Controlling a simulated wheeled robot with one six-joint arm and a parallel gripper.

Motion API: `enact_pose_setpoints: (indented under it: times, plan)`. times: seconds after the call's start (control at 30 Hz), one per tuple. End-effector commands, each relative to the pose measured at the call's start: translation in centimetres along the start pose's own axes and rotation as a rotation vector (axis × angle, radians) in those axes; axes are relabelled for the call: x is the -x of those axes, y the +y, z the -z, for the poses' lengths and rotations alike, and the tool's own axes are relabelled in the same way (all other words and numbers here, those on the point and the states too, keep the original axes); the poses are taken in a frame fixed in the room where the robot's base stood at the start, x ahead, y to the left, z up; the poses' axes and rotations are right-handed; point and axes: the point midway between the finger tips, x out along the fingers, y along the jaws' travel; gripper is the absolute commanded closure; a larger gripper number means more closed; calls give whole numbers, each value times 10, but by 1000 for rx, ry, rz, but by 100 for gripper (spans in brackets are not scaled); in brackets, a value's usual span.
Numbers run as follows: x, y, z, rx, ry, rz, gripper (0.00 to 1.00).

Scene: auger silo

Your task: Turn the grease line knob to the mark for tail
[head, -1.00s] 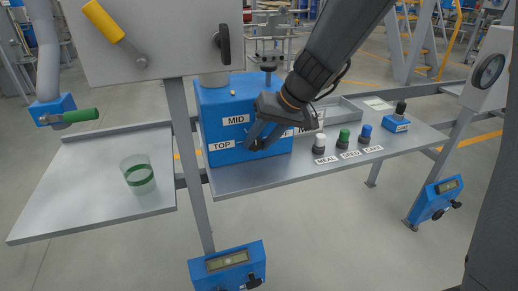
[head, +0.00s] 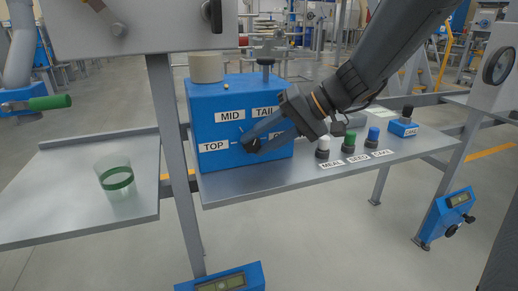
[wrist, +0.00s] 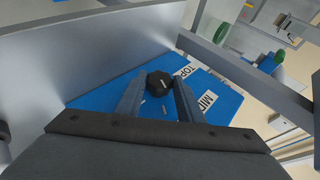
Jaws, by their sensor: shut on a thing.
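A blue box (head: 205,95) stands on the bench and carries the grease line knob (head: 252,145), small and black. On its face are the labels TOP (head: 213,147), MID (head: 230,115) and TAIL (head: 265,112), and one at the right partly covered by my gripper. My gripper (head: 256,143) comes in from the right with its fingers at the knob. In the wrist view the black knob (wrist: 160,82) sits between the fingertips, and the gripper is shut on it. A pale line shows on the knob; I cannot tell which mark it points to.
A green-banded glass (head: 117,180) stands on the left shelf. A grey post (head: 178,170) rises left of the box.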

Motion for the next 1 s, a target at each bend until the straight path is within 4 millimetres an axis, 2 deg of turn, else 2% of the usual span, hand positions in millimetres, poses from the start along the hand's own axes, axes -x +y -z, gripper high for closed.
enact_pose_setpoints:
  times: [0.3,0.83,0.87,0.97,1.0]
  plan:
    - [-2,4,-1,-47,-2,110,89]
    - [-1,3,-1,-56,-4,131,89]
    - [-1,3,-1,-56,-4,131,65]
    - [-1,3,-1,-55,-3,131,48]
    - [-1,3,-1,-55,-3,131,48]
